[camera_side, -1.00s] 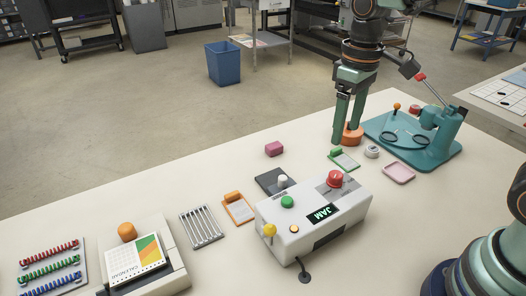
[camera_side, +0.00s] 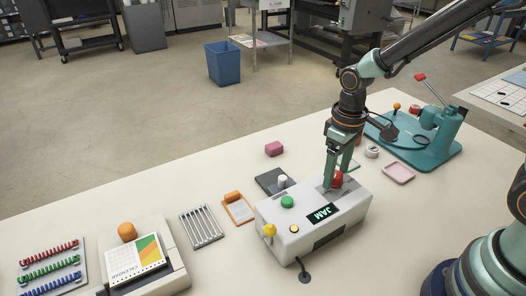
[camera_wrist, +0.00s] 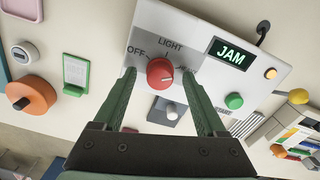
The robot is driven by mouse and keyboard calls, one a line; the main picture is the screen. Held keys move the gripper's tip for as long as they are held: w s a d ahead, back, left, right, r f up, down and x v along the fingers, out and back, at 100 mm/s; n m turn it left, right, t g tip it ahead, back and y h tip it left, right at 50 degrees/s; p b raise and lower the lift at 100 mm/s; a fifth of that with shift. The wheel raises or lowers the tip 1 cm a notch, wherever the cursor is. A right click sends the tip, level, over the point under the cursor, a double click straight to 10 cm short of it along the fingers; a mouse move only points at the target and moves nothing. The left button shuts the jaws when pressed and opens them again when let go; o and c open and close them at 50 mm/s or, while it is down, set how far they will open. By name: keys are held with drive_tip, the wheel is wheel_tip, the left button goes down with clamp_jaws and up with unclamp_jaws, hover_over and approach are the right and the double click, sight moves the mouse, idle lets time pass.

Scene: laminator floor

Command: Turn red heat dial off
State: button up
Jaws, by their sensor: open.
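The red heat dial (camera_wrist: 160,73) sits on top of the white laminator box (camera_side: 292,237). In the wrist view its plate reads OFF on the left and LIGHT at the top; a third label on the right is partly covered by a finger. The dial's white mark points to the lower right, away from OFF. My gripper (camera_wrist: 162,78) is open, with one green finger on each side of the dial and gaps between. In the side view the gripper (camera_side: 333,182) reaches down at the dial and partly hides it.
The box also carries a lit JAM display (camera_wrist: 229,54), a green button (camera_wrist: 234,101), an amber light (camera_wrist: 270,73) and a yellow knob (camera_side: 269,230). Behind stands a teal press (camera_side: 430,145) with a lever.

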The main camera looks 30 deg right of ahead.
clamp_jaws()
drive_tip(key=shift+r+n, duration=0.1)
drive_tip(key=shift+n, duration=3.3)
unclamp_jaws()
